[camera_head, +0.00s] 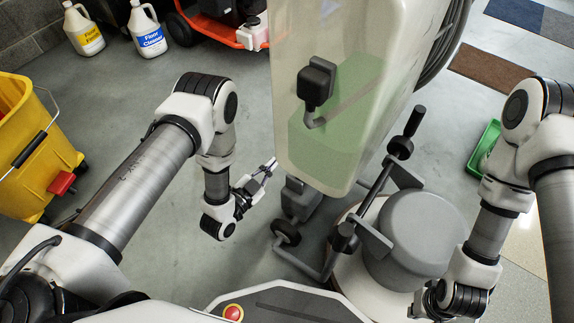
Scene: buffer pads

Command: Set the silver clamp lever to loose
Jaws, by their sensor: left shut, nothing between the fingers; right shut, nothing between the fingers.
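The floor buffer has a grey motor housing (415,232) on a white base, with a tall translucent tank (345,150) holding green liquid. A black block (316,82) sits on the tank's face, with a short grey bent lever (315,121) below it. I cannot tell for sure whether this is the silver clamp lever, or which setting it shows. My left gripper (270,165) is shut and empty, left of the tank's lower part and apart from it. My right gripper (428,302) is low at the right, in front of the buffer base; it is shut, and its fingertips are hard to make out.
A dark bar with black grips (400,148) slants beside the tank. A yellow mop bucket (25,150) stands at the left, and two white jugs (148,30) at the back left. An orange machine (215,32) is behind. A green tray (484,147) lies right. Floor is open left of the tank.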

